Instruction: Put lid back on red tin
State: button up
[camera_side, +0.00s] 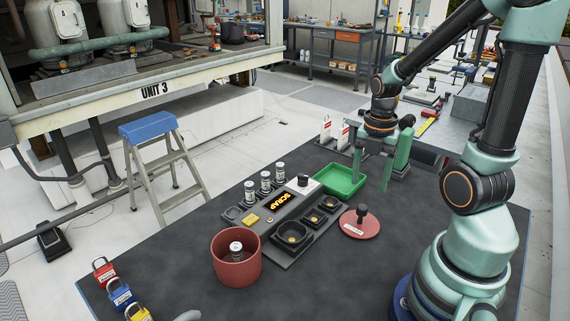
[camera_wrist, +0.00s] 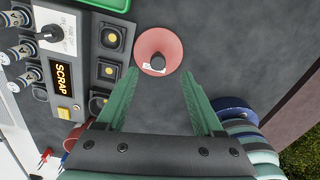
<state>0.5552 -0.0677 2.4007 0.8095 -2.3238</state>
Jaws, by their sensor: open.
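The red tin (camera_side: 237,262) stands uncovered at the front of the dark table, with a small cylinder with a light label (camera_side: 236,250) inside it. Its edge shows at the lower left in the wrist view (camera_wrist: 74,136). The round red lid (camera_side: 360,225) lies flat on the table to the right of the tin, with a dark knob and a white label. The lid also shows in the wrist view (camera_wrist: 159,45), ahead of the fingertips. My gripper (camera_side: 373,172) is open and empty, above the table behind the lid. Its green fingers (camera_wrist: 163,80) are spread wide.
A grey panel marked SCRAP (camera_side: 288,203) lies between tin and lid, with several upright canisters and black pockets. A green tray (camera_side: 340,181) sits behind it. Coloured padlocks (camera_side: 121,293) lie at the front left. Bare table surrounds the lid.

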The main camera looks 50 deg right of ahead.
aim_at(363, 206)
notch_tip(363, 206, down, 3)
jog(key=shift+f, duration=0.2)
jog(key=shift+a+f, duration=0.2)
jog(key=shift+f, duration=1.1)
jog(key=shift+a+f, duration=0.2)
jog(key=shift+f, duration=1.1)
grip_shut()
